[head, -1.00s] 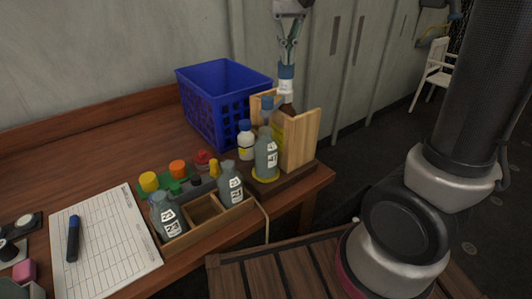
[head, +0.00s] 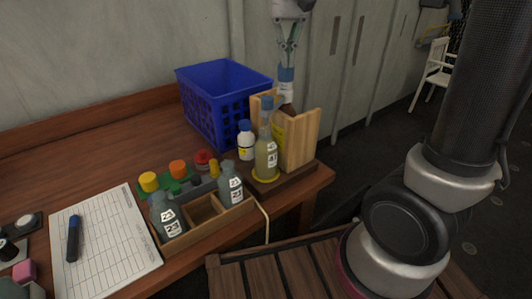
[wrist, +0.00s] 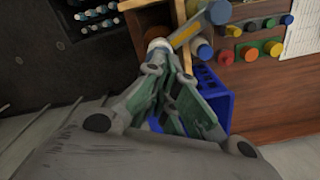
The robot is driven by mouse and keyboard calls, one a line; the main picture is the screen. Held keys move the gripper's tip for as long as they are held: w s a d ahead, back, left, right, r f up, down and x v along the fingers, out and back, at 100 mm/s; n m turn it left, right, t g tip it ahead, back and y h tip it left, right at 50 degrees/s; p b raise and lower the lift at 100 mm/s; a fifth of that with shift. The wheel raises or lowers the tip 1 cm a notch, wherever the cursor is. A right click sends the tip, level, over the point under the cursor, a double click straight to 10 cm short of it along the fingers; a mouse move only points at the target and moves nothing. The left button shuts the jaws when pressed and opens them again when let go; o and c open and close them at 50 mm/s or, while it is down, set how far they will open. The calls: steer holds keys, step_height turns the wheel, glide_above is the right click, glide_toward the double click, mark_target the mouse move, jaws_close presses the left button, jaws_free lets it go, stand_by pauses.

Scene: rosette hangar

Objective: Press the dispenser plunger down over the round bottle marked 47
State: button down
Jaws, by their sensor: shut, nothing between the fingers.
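The wooden dispenser stand (head: 300,140) holds a dark bottle with a blue plunger head (head: 286,74) above a white neck (head: 286,92). My gripper (head: 287,62) is shut and empty, pointing down with its fingertips at the top of the plunger. In the wrist view my fingers (wrist: 160,62) converge near the white neck (wrist: 158,45) and blue spout (wrist: 190,28).
A wooden tray (head: 203,228) in front holds two grey labelled bottles (head: 230,184) (head: 167,215), with free compartments between. A white bottle (head: 246,140) and blue crate (head: 205,105) stand behind. Colored caps (head: 178,169), a sheet (head: 105,245) and a marker (head: 73,238) lie left.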

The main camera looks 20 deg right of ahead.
steer(key=shift+r, duration=3.45)
steer(key=shift+s+d, duration=0.25)
steer(key=shift+d, duration=0.1)
steer(key=s+d+f+t, duration=0.2)
steer(key=s+d+f, duration=0.3)
steer(key=s+d, duration=0.2)
steer(key=s+d+f+n+t, duration=0.1)
steer(key=s+d+f+t, duration=0.1)
steer(key=s+d+f, duration=0.4)
steer(key=s+d, duration=0.1)
steer(key=s, duration=0.4)
steer(key=shift+s, duration=0.25)
